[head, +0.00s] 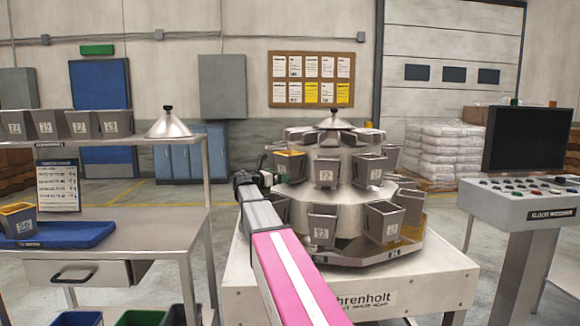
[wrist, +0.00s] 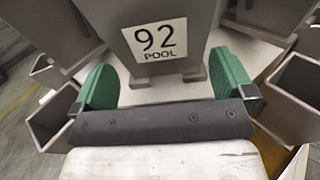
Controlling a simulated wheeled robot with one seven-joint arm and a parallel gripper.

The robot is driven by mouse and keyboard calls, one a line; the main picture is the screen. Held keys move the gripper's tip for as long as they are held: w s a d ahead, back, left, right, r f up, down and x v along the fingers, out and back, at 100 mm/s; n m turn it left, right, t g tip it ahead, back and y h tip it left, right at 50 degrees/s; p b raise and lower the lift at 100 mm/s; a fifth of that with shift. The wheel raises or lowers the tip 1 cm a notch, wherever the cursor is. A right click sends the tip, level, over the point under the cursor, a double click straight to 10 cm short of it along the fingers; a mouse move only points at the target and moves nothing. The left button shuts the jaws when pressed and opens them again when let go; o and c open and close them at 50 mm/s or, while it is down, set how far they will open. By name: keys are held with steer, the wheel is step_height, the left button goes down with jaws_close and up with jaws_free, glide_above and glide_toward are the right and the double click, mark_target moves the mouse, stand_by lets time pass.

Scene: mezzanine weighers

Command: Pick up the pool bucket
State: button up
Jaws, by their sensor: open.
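The pool bucket (wrist: 158,38) is a grey metal bucket with a white label reading "92 POOL", near the top centre of the wrist view; its top is cut off. My gripper (wrist: 163,76) has two green fingers, open, one on each side of the bucket's lower part, with gaps on both sides. In the head view my gripper (head: 262,181) is small and dark at the left side of the round weigher (head: 335,190). I cannot tell there which bucket is number 92.
Other grey buckets crowd around in the wrist view, one at left (wrist: 62,122) and one at right (wrist: 296,95). A bench with a blue tray (head: 62,238) and a shelf of buckets (head: 75,124) stand left. A control console (head: 530,205) stands right.

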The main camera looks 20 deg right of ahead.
steer(key=shift+x, duration=2.95)
steer(key=shift+s+r, duration=0.1)
steer(key=shift+r, duration=0.1)
steer(key=c, duration=0.8)
steer(key=shift+c, duration=0.2)
